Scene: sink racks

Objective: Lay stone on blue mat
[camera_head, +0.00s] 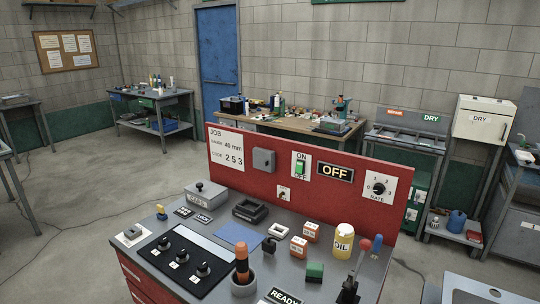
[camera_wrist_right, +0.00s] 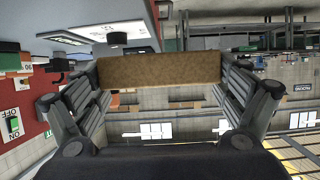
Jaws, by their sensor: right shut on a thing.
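A brown, rough-faced rectangular block, which looks like the stone (camera_wrist_right: 160,69), lies crosswise between the fingers of my right gripper (camera_wrist_right: 160,80) in the right wrist view. The fingers close on its two ends. In the head view, the flat blue mat (camera_head: 238,233) lies bare on the grey bench top, in front of the red back panel. Neither my right gripper nor the held stone shows in the head view. My left gripper is not in view.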

